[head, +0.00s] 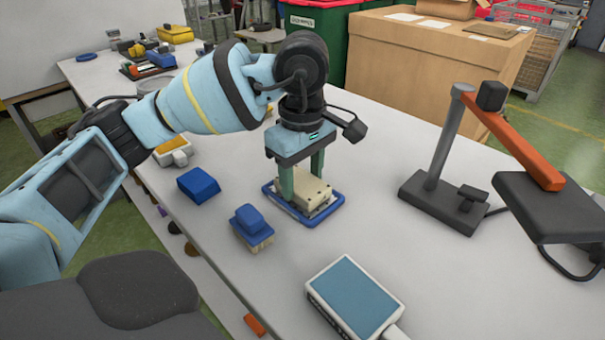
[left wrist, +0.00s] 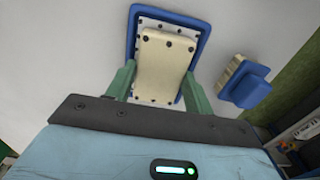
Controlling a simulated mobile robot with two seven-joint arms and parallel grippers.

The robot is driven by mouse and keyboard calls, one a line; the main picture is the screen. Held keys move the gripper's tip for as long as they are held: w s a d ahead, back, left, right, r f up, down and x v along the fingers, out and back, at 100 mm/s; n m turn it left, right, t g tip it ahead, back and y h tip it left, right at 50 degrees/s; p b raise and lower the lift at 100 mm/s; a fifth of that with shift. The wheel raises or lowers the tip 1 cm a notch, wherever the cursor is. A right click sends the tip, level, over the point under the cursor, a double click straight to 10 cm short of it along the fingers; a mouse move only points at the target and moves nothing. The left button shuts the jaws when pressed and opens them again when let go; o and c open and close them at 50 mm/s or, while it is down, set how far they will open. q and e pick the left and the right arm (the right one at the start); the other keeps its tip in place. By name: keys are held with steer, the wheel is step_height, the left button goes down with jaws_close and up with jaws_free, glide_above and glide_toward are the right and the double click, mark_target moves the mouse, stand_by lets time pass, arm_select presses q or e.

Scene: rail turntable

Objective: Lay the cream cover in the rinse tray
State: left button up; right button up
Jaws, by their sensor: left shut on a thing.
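The cream cover (head: 306,193) is a boxy cream block with dark dots along its edge. It also shows in the left wrist view (left wrist: 165,60). My left gripper (head: 301,180), with green fingers, is shut on the cover's sides. The blue-rimmed tray (head: 328,213) lies on the table directly below the cover, and its rim frames the cover in the left wrist view (left wrist: 203,38). The pictures do not clearly show whether the cover touches the tray floor. My right gripper is not in view.
A blue-topped brush (head: 251,226) and a blue block (head: 198,186) stand left of the tray. A white device with a blue face (head: 354,295) lies in front. A lamp-like stand with an orange arm (head: 440,190) is at right. Table between is clear.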

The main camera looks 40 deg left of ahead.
mark_target(302, 182)
arm_select(q)
steer(key=shift+f, duration=0.1)
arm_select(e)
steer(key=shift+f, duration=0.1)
arm_select(q)
steer(key=o, duration=1)
steer(key=shift+o, duration=0.8)
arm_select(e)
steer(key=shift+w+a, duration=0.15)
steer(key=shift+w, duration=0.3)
arm_select(q)
step_height(302, 182, up, 12)
steer(key=p, duration=0.3)
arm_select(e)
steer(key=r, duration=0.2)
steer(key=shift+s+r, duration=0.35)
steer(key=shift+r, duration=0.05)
